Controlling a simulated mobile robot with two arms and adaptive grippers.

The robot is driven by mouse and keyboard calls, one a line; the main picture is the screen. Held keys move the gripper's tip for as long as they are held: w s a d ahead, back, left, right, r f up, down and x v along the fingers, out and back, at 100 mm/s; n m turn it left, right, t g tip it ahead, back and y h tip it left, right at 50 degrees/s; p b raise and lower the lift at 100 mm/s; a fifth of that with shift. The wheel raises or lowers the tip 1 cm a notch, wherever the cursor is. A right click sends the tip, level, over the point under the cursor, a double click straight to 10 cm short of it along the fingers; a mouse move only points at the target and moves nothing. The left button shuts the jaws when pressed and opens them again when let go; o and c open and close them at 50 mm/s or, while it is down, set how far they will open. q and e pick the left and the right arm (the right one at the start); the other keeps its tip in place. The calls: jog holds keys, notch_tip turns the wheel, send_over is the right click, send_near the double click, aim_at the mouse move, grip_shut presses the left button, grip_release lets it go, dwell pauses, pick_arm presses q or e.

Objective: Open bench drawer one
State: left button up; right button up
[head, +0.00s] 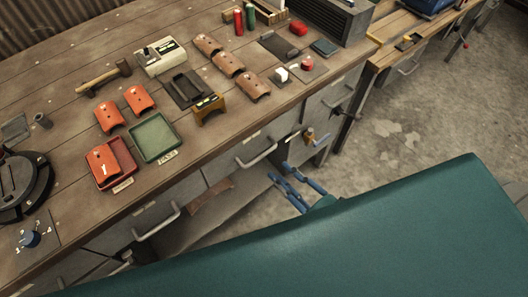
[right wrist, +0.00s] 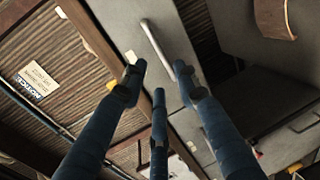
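The workbench (head: 75,75) has grey drawer fronts with metal bar handles along its front side. One handle (head: 260,157) is at the middle and another handle (head: 157,224) is further left. I cannot read which drawer is number one. My right gripper (head: 280,171) is in front of the bench, just below and right of the middle handle. In the right wrist view its blue fingers (right wrist: 159,72) are spread open and empty. A bar handle (right wrist: 155,45) on a grey front lies ahead, between the upper fingertips; contact cannot be told. My left gripper is out of view.
The bench top holds orange curved pieces (head: 109,117), a green tray (head: 155,138), a red tray (head: 127,163) and a hammer (head: 103,77). A brown curved piece (head: 209,196) lies below the drawers. Open concrete floor (head: 400,135) is at the right.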

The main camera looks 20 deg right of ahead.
aim_at(261, 157)
jog(key=p+x, duration=0.1)
jog(key=x, duration=0.8)
jog(key=shift+r+p, duration=0.1)
jog(key=shift+p, duration=0.25)
jog(key=shift+w+a+f, duration=0.2)
jog(key=shift+w+a, duration=0.1)
jog(key=shift+w, duration=0.3)
jog(key=shift+c, duration=0.5)
grip_shut()
